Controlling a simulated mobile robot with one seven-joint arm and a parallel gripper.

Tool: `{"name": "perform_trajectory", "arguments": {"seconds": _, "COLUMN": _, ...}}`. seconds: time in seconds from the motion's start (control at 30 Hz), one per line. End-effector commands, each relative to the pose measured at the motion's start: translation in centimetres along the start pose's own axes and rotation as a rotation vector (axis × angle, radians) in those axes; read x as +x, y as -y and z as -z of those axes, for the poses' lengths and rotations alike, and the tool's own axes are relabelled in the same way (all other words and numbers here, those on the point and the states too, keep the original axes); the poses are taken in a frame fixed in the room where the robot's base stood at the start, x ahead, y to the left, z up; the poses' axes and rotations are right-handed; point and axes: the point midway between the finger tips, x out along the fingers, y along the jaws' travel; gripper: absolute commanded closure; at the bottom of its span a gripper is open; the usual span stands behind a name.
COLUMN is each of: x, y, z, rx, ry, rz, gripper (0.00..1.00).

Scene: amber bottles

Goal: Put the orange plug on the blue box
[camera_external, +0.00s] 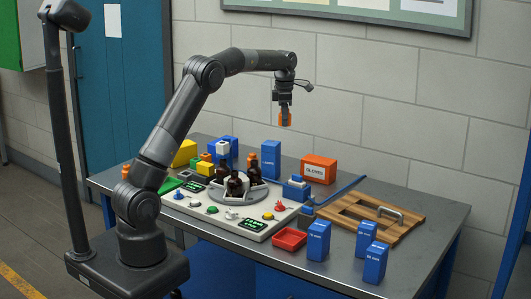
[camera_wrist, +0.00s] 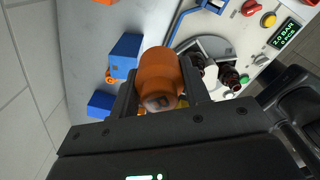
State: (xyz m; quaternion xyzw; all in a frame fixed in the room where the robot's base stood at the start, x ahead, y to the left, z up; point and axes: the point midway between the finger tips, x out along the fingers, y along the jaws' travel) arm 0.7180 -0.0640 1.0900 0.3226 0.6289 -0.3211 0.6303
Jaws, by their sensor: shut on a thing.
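My gripper (camera_external: 285,112) hangs high above the back of the table, fingers down. It is shut on an orange plug (camera_external: 285,119), held in the air clear of everything below. In the wrist view the orange plug (camera_wrist: 160,68) sits between the two fingers (camera_wrist: 160,92). Several blue boxes are in view: a tall one (camera_external: 271,160) below and slightly left of the gripper, a cluster (camera_external: 226,149) at the back left, and labelled ones (camera_external: 318,241) at the front right. I cannot tell which one is meant. Two blue blocks (camera_wrist: 125,52) show left of the plug in the wrist view.
A grey control panel (camera_external: 250,224) with a round holder of dark bottles (camera_external: 235,184) fills the middle. An orange GLOVES box (camera_external: 319,168), wooden board (camera_external: 350,218) and red tray (camera_external: 289,239) lie to the right. A yellow box (camera_external: 184,153) stands at the back left.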

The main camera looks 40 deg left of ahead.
Motion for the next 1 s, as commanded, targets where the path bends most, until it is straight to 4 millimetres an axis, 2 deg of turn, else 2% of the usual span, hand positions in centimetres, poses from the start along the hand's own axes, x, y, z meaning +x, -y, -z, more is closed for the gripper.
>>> {"name": "perform_trajectory", "arguments": {"seconds": 0.3, "x": 4.4, "y": -6.6, "z": 3.3, "rx": -0.005, "ry": -0.002, "rz": 0.001, "gripper": 0.81}}
{"name": "perform_trajectory", "arguments": {"seconds": 0.43, "x": 5.7, "y": -8.5, "z": 4.2, "rx": -0.003, "ry": -0.001, "rz": 0.001, "gripper": 0.81}}
{"name": "perform_trajectory", "arguments": {"seconds": 0.67, "x": 6.8, "y": -9.7, "z": 4.7, "rx": -0.001, "ry": 0.0, "rz": 0.001, "gripper": 0.81}}
{"name": "perform_trajectory", "arguments": {"seconds": 0.9, "x": 10.1, "y": -9.6, "z": 4.7, "rx": -0.002, "ry": -0.002, "rz": 0.003, "gripper": 0.81}}
{"name": "perform_trajectory", "arguments": {"seconds": 1.0, "x": 10.5, "y": -9.6, "z": 4.7, "rx": -0.001, "ry": 0.0, "rz": 0.0, "gripper": 0.81}}
